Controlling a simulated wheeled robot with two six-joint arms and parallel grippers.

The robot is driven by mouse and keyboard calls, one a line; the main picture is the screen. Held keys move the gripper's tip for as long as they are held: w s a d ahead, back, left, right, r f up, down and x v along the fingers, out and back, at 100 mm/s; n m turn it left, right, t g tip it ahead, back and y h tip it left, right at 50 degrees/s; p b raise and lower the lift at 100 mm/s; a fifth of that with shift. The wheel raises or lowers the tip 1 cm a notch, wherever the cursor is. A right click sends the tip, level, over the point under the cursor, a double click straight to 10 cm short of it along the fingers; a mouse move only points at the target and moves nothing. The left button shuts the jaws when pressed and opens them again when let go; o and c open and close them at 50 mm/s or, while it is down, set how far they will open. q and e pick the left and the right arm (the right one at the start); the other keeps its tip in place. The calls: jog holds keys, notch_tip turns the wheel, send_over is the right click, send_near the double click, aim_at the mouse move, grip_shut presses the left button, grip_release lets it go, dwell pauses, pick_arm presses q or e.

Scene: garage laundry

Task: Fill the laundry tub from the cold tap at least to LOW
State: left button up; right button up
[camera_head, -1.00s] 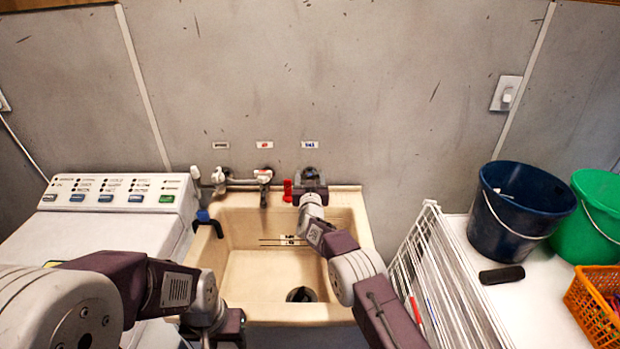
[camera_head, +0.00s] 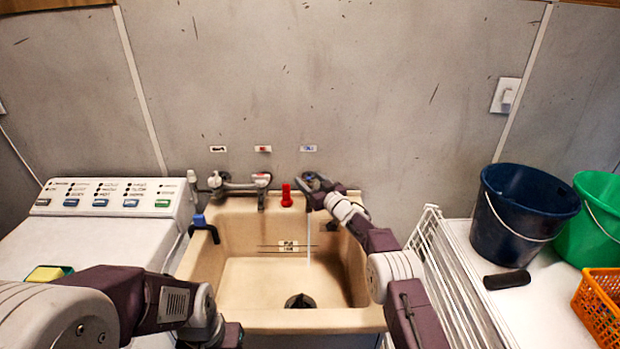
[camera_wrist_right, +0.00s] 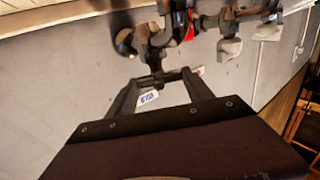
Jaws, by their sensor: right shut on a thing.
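The cream laundry tub (camera_head: 215,270) stands in the middle of the head view. A thin stream of water (camera_head: 308,240) falls into it from the cold tap (camera_head: 308,183), under a blue-lettered label (camera_head: 308,148). Dark lines and a small white label (camera_head: 289,246) mark its back wall; the lettering is too small to read. A dark drain fitting (camera_head: 300,301) shows on the floor; I cannot tell whether it is plugged. No clear pool shows. My right gripper (camera_wrist_right: 158,80) is shut on the cold tap's handle. My left arm reaches the lower left; its fingers are out of frame.
A red object (camera_head: 286,196) stands on the tub's back rim, beside other taps (camera_head: 262,181). A washing machine (camera_head: 120,235) is left. A white wire rack (camera_head: 440,260), blue bucket (camera_head: 520,215), green bucket (camera_head: 597,220) and orange basket (camera_head: 600,305) are right.

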jog(key=shift+r, duration=0.1)
dwell(0.4)
jog(key=o, duration=1.4)
jog(key=shift+d+y, duration=0.1)
jog(key=shift+y, duration=0.2)
jog(key=shift+s+d, duration=0.3)
jog(key=shift+s, duration=0.3)
jog(key=b+v, duration=0.1)
jog(key=v, duration=0.6)
jog(key=shift+s+d+b, duration=0.15)
jog(key=shift+s+b, duration=0.1)
jog(key=shift+b, duration=0.1)
